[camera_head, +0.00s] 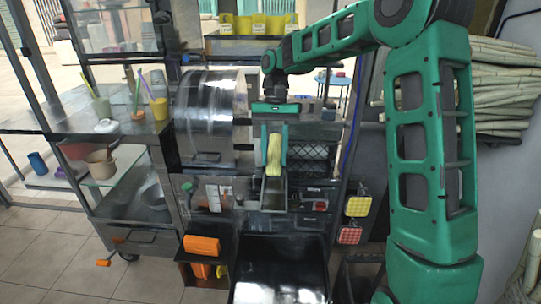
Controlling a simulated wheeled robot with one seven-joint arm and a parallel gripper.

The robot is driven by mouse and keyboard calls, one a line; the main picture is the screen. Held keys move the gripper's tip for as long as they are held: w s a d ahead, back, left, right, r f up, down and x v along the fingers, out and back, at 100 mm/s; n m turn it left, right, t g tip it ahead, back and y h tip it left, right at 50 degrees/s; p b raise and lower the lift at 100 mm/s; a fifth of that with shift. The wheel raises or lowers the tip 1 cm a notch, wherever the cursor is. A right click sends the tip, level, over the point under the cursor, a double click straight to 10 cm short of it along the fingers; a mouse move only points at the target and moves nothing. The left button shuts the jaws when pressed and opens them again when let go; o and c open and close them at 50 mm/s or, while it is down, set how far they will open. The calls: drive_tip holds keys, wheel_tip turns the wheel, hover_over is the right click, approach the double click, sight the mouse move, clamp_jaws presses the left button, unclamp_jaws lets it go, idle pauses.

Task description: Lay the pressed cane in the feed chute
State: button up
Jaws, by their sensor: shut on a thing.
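My gripper (274,118) is at the middle of the view, pointing down at the front of the press, and is shut on the pressed cane (274,155). The cane is a short, pale yellow-green piece, hanging nearly upright below the gripper's body. The feed chute looks to be the narrow metal channel (274,192) just below and behind the cane. I cannot tell whether the cane touches it. The press's shiny steel drum (209,105) is to the left of my gripper.
A glass counter (60,120) with cups of straws stands at the left. A dark tray (281,265) is below the press. Yellow and red sponges (353,219) hang at its right. A stack of cane (505,85) fills the right back. Yellow tubs (262,24) sit on the top shelf.

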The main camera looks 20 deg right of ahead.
drive_tip(key=shift+f, duration=4.6)
